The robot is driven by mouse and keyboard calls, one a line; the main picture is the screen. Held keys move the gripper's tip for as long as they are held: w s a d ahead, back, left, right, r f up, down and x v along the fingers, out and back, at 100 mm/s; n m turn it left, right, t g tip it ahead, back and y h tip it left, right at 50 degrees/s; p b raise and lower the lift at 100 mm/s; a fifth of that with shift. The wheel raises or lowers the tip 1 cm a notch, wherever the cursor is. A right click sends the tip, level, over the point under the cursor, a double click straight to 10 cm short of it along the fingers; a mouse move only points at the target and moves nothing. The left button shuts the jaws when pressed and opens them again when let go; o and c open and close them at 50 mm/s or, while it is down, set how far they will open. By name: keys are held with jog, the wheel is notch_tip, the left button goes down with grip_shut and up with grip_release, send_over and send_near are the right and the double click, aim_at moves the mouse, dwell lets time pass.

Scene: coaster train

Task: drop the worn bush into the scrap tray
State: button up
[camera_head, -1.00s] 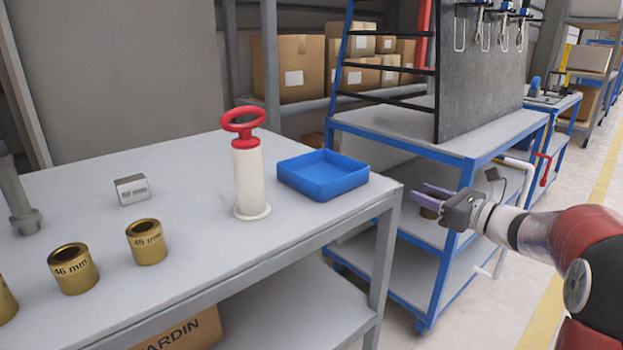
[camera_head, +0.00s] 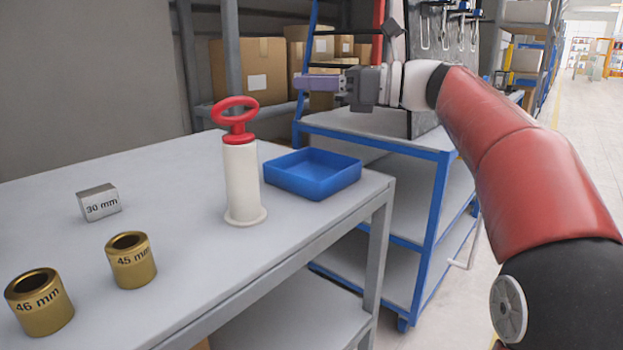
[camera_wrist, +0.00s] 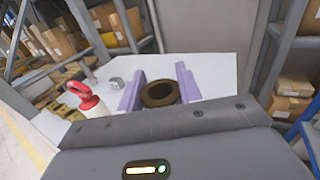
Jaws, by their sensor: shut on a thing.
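My gripper (camera_head: 306,82) is raised above the table's right end, higher than the blue tray (camera_head: 325,187) and roughly over its back side. In the wrist view the purple fingers of my gripper (camera_wrist: 159,84) are shut on a dark brown ring, the worn bush (camera_wrist: 160,101), with its hole showing. The bush cannot be made out in the head view, where the fingers cover it. The blue tray is shallow and open and looks empty. It is not seen in the wrist view.
A white post with a red ring handle (camera_head: 241,180) stands just left of the tray. Brass bushes marked 45 mm (camera_head: 134,266) and 46 mm (camera_head: 42,311) and a 30 mm metal block (camera_head: 99,204) sit further left. A blue-framed cart (camera_head: 430,150) stands behind on the right.

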notch_tip(320, 180, down, 5)
jog(key=b, duration=0.5)
jog(key=shift+f, duration=0.2)
jog(key=o, duration=1.1)
jog(key=v, duration=0.8)
